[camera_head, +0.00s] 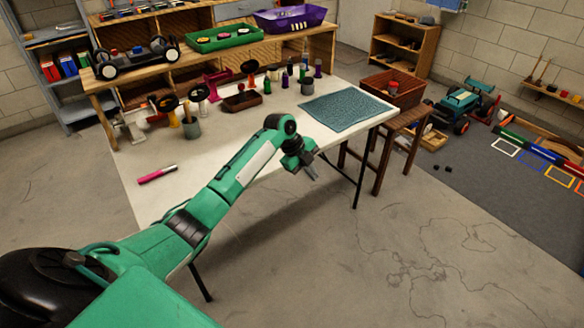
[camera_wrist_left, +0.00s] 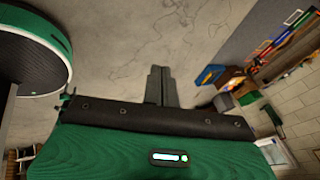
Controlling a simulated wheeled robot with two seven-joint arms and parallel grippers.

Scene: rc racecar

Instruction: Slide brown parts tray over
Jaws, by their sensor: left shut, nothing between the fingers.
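A small dark brown tray (camera_head: 235,104) sits on the white table (camera_head: 260,130), near its back edge and left of the blue-green mat. A larger brown crate (camera_head: 375,85) stands on a wooden stool right of the table, with a reddish item in it. My left gripper (camera_head: 311,174) is at the table's front edge, in front of the mat and well apart from both. In the left wrist view its fingers (camera_wrist_left: 160,86) are together with nothing between them, over bare floor. My right gripper is not in view.
A blue-green mat (camera_head: 346,109) lies on the table's right end. The table's front middle is mostly clear apart from my arm.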

